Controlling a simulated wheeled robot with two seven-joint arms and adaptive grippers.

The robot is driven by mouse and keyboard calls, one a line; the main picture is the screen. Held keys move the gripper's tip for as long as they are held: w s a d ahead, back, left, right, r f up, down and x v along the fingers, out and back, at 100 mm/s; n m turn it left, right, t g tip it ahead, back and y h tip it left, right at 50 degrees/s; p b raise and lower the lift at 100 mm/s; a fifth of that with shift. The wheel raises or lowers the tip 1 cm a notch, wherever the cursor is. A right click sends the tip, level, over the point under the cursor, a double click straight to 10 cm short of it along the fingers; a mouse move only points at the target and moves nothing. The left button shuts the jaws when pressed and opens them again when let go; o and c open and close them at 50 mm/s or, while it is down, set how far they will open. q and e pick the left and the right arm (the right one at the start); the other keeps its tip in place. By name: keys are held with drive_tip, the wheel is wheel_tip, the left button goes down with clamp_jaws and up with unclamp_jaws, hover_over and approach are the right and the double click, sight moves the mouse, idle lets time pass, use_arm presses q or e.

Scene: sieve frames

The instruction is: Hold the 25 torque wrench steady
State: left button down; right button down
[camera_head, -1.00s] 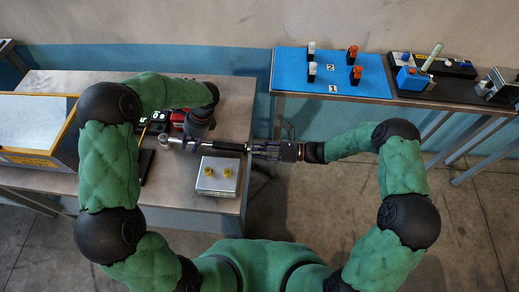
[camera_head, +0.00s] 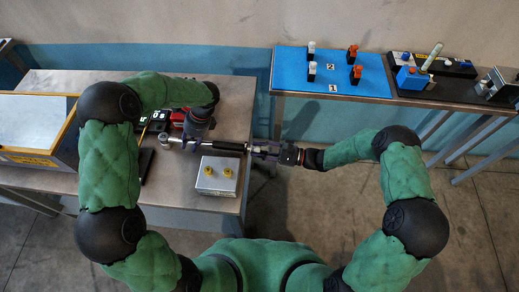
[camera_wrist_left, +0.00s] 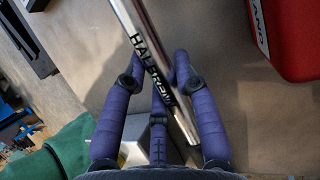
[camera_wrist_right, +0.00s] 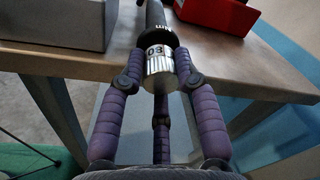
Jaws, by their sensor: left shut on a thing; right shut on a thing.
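The torque wrench (camera_head: 227,146) lies level, left to right, over the right part of the left bench. My left gripper (camera_head: 187,142) is shut on its bright steel shaft near the head end. In the left wrist view lettering shows on the shaft (camera_wrist_left: 140,50) between the fingers. My right gripper (camera_head: 262,150) is shut on the handle end, past the bench's right edge. In the right wrist view the fingers are around a silver knurled collar (camera_wrist_right: 159,66) with a small number window, below the black grip.
A red box (camera_head: 179,118) is behind my left gripper, and a yellow-edged case (camera_head: 70,135) is at the left. A blue mat (camera_head: 300,85) with several small fittings lies on the right bench.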

use_arm(q)
drive_tip(key=shift+f, duration=0.1)
use_arm(e)
drive_tip(key=n, duration=0.5)
drive_tip(key=shift+y, duration=0.4)
use_arm(q)
drive_tip(key=shift+d, duration=0.1)
use_arm(e)
drive_tip(key=c, duration=0.9)
unclamp_jaws()
drive_tip(key=s+d, duration=0.1)
drive_tip(key=d, duration=1.1)
drive_tip(key=shift+s+f, duration=0.4)
drive_tip(key=shift+f, duration=0.05)
